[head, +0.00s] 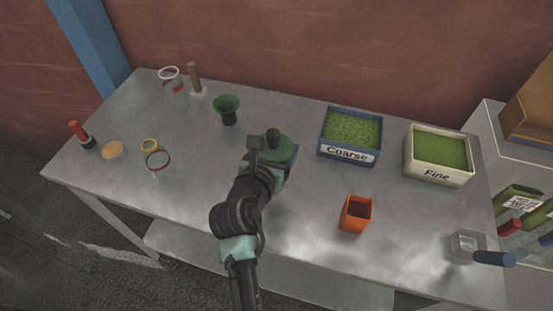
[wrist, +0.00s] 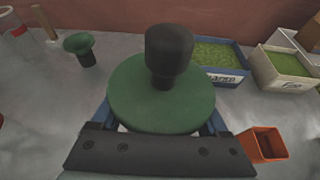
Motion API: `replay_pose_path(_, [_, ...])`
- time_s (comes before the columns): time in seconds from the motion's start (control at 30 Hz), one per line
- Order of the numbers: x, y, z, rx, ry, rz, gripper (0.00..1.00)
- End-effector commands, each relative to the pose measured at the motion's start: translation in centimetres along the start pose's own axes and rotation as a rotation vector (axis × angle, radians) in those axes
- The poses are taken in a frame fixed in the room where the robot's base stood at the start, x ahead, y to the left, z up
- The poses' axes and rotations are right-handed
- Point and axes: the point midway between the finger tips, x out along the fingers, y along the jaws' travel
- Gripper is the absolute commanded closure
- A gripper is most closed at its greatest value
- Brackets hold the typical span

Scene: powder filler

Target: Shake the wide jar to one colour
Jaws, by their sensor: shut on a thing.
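The wide jar (head: 285,151) is near the middle of the table, topped by a broad round green lid with a black knob. In the wrist view the lid (wrist: 135,100) fills the centre and hides most of the jar's body and its contents. My gripper (head: 268,168) is shut on the jar, with a blue finger on either side just below the lid. The jar looks about upright. I cannot tell whether its base touches the table, nor see the colour of the powder inside.
A blue Coarse tray (head: 349,157) and a cream Fine tray (head: 437,178) of green powder stand at right. An orange cup (head: 355,214), a blue-handled scoop (head: 493,258) and a green funnel (head: 227,108) stand around. A clear jar (head: 171,80) and rings are at left.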

Motion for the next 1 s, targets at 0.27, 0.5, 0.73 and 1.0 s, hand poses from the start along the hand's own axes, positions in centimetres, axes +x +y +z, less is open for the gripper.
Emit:
replay_pose_path(0.27, [-1.3, -0.1, 3.3, 0.0, -0.001, -0.001, 0.76])
replay_pose_path(0.5, [-2.0, 0.0, 4.8, -0.001, -0.001, 0.0, 0.76])
replay_pose_path(0.73, [-2.5, 0.0, 6.2, -0.001, 0.0, 0.0, 0.76])
replay_pose_path(1.0, [-3.2, 0.0, 7.8, -0.001, 0.0, -0.001, 0.76])
